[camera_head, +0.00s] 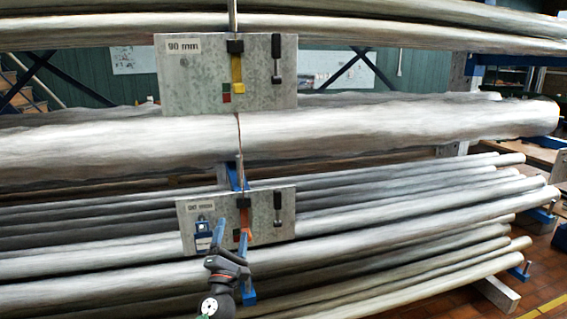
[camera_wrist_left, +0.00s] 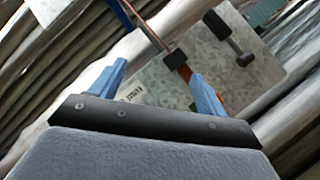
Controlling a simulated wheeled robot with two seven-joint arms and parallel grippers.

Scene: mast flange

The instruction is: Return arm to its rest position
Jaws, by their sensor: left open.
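My left gripper (camera_head: 231,236) comes up from the bottom in the head view, in front of the lower grey plate (camera_head: 268,215). In the left wrist view its two blue fingers (camera_wrist_left: 158,72) stand apart with nothing seen between them but the plate behind. The right finger overlaps an orange strip (camera_wrist_left: 185,72) below a black block; whether they touch cannot be told. The lower plate also carries a black handle (camera_head: 278,214) and a blue fitting (camera_head: 203,236). The upper plate (camera_head: 205,85) is marked "90 mm" and has a yellow strip (camera_head: 237,70). My right gripper is not in view.
Long metal bars (camera_head: 400,205) lie stacked behind and around the plates. A thin rod (camera_head: 239,140) runs between the two plates. A thick pale bar (camera_head: 360,125) crosses behind it. Brick-coloured floor (camera_head: 480,300) is open at the lower right.

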